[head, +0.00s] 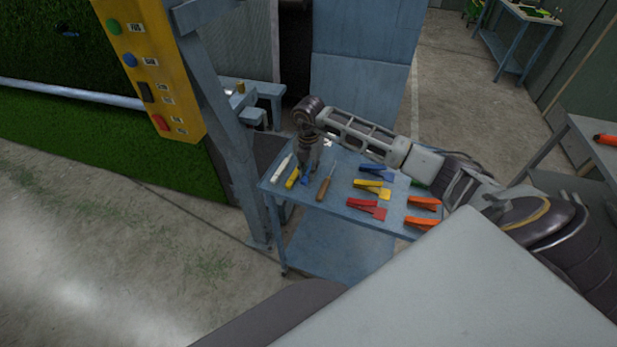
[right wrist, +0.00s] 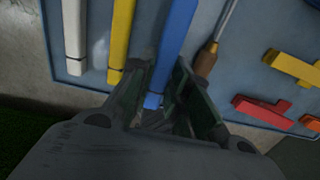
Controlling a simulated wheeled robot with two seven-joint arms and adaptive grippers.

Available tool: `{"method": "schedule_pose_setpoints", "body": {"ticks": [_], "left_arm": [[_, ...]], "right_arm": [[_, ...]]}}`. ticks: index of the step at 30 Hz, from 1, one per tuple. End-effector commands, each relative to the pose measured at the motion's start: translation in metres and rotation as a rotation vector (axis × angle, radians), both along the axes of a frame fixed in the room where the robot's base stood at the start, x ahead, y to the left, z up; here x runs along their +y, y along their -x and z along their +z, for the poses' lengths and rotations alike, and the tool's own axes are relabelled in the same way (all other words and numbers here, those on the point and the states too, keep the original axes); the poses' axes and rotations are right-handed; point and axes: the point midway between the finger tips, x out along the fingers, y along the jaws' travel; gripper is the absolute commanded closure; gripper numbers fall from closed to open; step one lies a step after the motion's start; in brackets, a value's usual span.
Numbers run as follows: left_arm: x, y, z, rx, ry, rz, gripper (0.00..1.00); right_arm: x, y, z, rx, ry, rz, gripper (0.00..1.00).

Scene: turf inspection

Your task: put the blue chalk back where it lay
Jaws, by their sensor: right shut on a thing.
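The blue chalk (right wrist: 174,50) is a square-sided stick between the fingers of my right gripper (right wrist: 157,92), which is shut on it near its near end. In the head view the gripper (head: 306,172) points down over the blue trolley top (head: 335,203) and hides most of the blue chalk (head: 305,180). The yellow chalk (right wrist: 121,40) and the white chalk (right wrist: 75,40) lie to its left, roughly parallel to it. I cannot tell whether the blue chalk touches the trolley top. My left gripper is not in view.
A screwdriver (head: 326,183) lies just right of the gripper. Further right are a blue clamp (head: 375,171), a yellow clamp (head: 372,187), a red clamp (head: 367,208) and orange clamps (head: 424,203). A blue post (head: 225,130) and yellow button panel (head: 150,60) stand left of the trolley.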

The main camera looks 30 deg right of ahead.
Motion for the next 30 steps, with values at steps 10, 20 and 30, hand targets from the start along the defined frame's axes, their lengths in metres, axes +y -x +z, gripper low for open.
{"method": "schedule_pose_setpoints", "body": {"ticks": [10,20,30], "left_arm": [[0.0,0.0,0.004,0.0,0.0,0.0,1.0],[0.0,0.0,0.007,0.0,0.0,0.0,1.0],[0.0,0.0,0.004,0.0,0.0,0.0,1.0]], "right_arm": [[0.001,0.001,-0.019,0.002,-0.001,0.0,1.0],[0.0,0.0,-0.038,0.0,0.0,0.0,1.0],[0.0,0.0,-0.041,0.001,0.001,0.001,1.0]]}}
